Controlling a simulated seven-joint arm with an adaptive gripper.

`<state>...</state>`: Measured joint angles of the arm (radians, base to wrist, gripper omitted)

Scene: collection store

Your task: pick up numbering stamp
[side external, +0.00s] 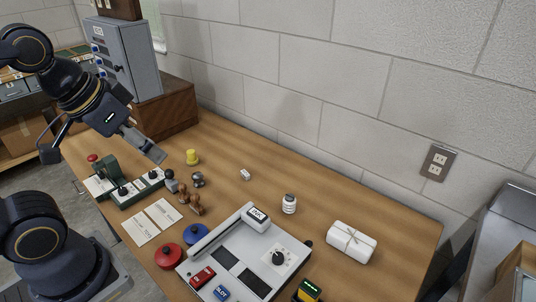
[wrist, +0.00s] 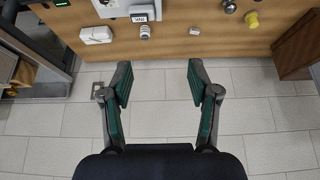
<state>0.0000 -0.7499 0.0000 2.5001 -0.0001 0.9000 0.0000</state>
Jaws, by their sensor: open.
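I cannot tell for sure which piece is the numbering stamp. A small dark and metallic stamp-like piece (side external: 198,180) stands on the table left of centre in the side view, and it seems to show at the top edge of the wrist view (wrist: 229,6). A grey-headed piece (side external: 171,181) stands just left of it, and two brown wooden-handled stamps (side external: 196,204) are in front. My gripper (side external: 155,153) is above the left part of the table, apart from these pieces. In the wrist view its two fingers (wrist: 160,82) are spread wide with nothing between them.
A yellow piece (side external: 192,157) stands close behind the stamps. Red (side external: 169,256) and blue (side external: 195,234) round pads and a grey device (side external: 228,270) lie in front. A bottle (side external: 289,204), small white block (side external: 245,174) and white package (side external: 351,242) are rightward. A cabinet (side external: 130,60) stands behind left.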

